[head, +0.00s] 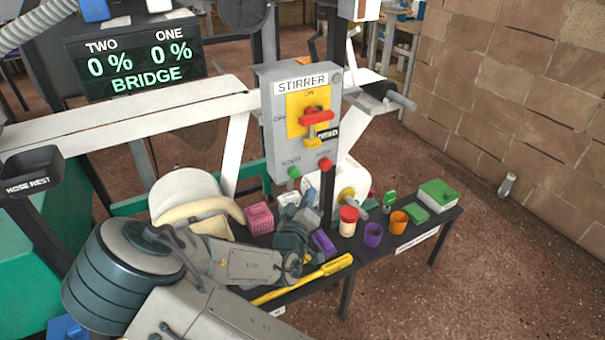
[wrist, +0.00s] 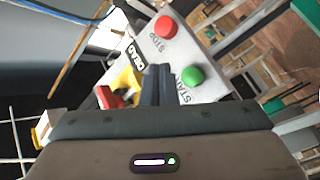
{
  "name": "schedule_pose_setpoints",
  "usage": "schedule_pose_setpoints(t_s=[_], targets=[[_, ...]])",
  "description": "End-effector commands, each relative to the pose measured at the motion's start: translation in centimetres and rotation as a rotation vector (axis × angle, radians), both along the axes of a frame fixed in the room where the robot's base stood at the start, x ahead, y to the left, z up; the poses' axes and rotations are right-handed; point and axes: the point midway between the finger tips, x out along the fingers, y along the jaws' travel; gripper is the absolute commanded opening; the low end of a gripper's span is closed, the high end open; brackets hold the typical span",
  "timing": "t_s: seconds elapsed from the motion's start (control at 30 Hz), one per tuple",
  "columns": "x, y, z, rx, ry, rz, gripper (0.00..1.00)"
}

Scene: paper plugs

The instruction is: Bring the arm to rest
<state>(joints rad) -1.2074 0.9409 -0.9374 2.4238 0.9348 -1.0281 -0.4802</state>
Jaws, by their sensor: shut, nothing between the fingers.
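My arm reaches in from the lower left in the head view and bends upward at the wrist. My gripper (head: 297,203) is just below the grey stirrer box (head: 266,110), partly hidden by my own wrist. In the wrist view my gripper (wrist: 158,72) is shut and empty, its fingers pointing at the box's lower face. The green start button (wrist: 193,76) lies right of the fingertips and the red stop button (wrist: 166,27) lies beyond them. I cannot tell whether the fingers touch the box.
A dark bench (head: 432,226) below holds a red-lidded jar (head: 348,221), a purple cup (head: 373,235), an orange cup (head: 398,222), a pink basket (head: 259,218) and a yellow tool (head: 310,278). A display (head: 134,68) reads zero for both. Open floor (head: 500,270) lies right.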

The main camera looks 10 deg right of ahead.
Motion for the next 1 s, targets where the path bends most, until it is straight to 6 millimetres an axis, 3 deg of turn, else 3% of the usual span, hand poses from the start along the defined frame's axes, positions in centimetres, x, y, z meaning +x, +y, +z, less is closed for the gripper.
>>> schedule_pose_setpoints(t_s=[0.73, 0.87, 1.0], targets=[[0.0, -0.3, -0.1, 0.019, 0.013, -0.006, 0.0], [-0.1, -1.3, -1.2, 0.132, 0.094, -0.033, 0.0], [-0.8, -2.2, -3.3, 0.355, 0.253, -0.075, 0.0]])
